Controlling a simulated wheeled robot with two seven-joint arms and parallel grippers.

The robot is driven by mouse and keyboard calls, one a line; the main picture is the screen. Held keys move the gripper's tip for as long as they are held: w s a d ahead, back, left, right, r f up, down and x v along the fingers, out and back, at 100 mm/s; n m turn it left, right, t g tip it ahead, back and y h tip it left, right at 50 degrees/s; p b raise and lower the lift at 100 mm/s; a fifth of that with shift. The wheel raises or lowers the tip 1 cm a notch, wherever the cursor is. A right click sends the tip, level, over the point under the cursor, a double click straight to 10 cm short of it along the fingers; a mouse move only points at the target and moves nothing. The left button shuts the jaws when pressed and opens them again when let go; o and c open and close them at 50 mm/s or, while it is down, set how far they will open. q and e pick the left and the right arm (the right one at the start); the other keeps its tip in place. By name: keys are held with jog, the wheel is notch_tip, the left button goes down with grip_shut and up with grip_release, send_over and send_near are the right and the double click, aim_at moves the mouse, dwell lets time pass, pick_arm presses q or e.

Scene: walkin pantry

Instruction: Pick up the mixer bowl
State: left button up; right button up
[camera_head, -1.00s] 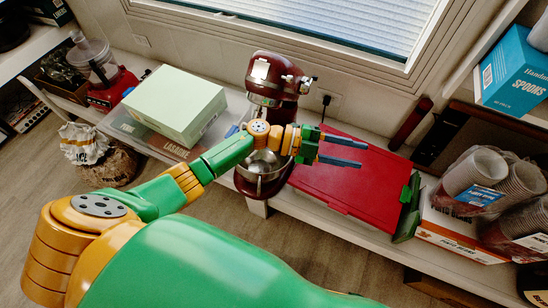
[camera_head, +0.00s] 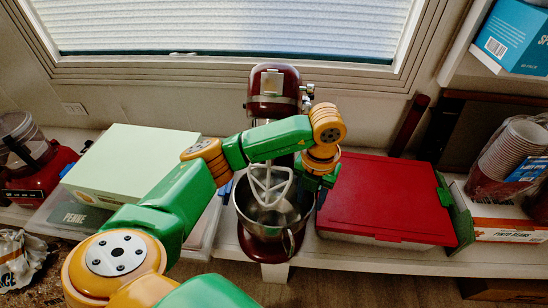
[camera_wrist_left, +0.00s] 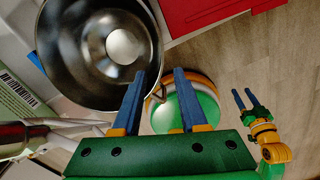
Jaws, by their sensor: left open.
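The steel mixer bowl (camera_head: 272,215) sits on the dark red stand mixer (camera_head: 273,80), under its head. The pale beater (camera_head: 268,185) hangs into the bowl. In the left wrist view the bowl (camera_wrist_left: 75,60) fills the upper left, with its handle at the rim by the fingers. My left gripper (camera_wrist_left: 159,73) is open, its blue fingers pointing at the bowl's right rim and the handle. In the head view its green body is right of the bowl and its fingertips are hard to see. My right gripper (camera_wrist_left: 242,92) shows in the left wrist view, fingers apart and empty.
A red-lidded box (camera_head: 385,200) stands close right of the mixer. A pale green box (camera_head: 125,165) on a clear bin is to the left. A red food processor (camera_head: 35,170) is further left. Packed cups (camera_head: 510,155) are at right. Open floor lies in front.

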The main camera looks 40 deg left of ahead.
aim_at(307, 217)
pick_arm(q)
notch_tip(307, 217, down, 8)
jog(key=b, duration=0.2)
jog(key=shift+f+b, duration=0.25)
jog(key=shift+b, duration=0.1)
jog(key=shift+f, duration=0.15)
grip_shut()
pick_arm(e)
jog(key=w+v, duration=0.1)
jog(key=v, duration=0.5)
jog(key=shift+w+a+r+t, duration=0.15)
jog(key=shift+w+r+t, duration=0.15)
jog(key=shift+w+r, duration=0.3)
